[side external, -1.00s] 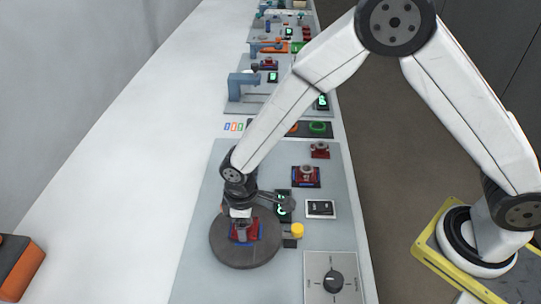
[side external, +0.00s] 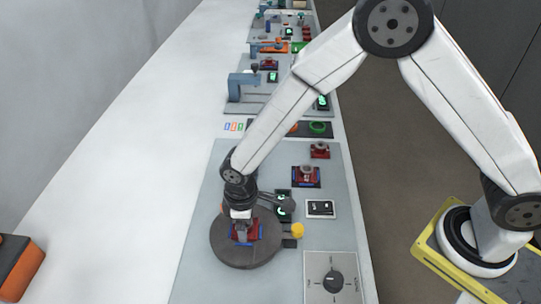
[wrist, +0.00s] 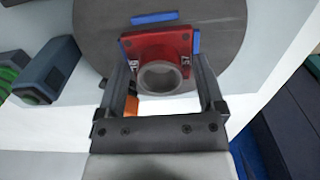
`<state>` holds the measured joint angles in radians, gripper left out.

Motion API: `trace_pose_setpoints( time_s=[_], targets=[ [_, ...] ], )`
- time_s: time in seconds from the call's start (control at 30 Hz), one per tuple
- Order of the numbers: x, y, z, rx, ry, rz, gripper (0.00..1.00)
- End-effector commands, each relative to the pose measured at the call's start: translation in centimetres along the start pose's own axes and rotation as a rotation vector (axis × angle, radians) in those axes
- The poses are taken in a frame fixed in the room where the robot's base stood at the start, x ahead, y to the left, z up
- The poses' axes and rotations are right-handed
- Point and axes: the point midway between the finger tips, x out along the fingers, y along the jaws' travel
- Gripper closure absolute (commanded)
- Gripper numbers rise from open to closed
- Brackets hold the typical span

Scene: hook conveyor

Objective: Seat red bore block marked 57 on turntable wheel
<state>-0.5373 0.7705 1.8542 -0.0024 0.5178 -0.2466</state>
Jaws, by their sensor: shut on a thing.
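A red block with a grey round bore (wrist: 158,77) is between the fingers of my gripper (wrist: 165,82) in the wrist view. My gripper is shut on the block's sides. In the side view my gripper (side external: 241,234) points down over the dark turntable wheel (side external: 228,254), with the red block (side external: 252,232) at its tip, at or just above the wheel. Blue strips (wrist: 155,18) on the wheel (wrist: 225,12) lie beside the block. Any small gap beneath the block is hidden.
Two more red pieces stand on the grey panel: one on a dark base (side external: 306,175) and one further back (side external: 320,150). A yellow knob (side external: 297,230) is right of the wheel. A dial (side external: 333,280) and small display (side external: 320,208) are further right. The panel left of the wheel is clear.

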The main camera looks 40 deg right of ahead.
Motion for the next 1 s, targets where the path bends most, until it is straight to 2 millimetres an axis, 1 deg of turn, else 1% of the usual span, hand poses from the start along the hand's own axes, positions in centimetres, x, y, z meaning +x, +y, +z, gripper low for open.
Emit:
trace_pose_setpoints(
  time_s=[1.0],
  targets=[
    [0.66,0.01,-0.05,0.000,0.001,0.000,0.94]
  ],
)
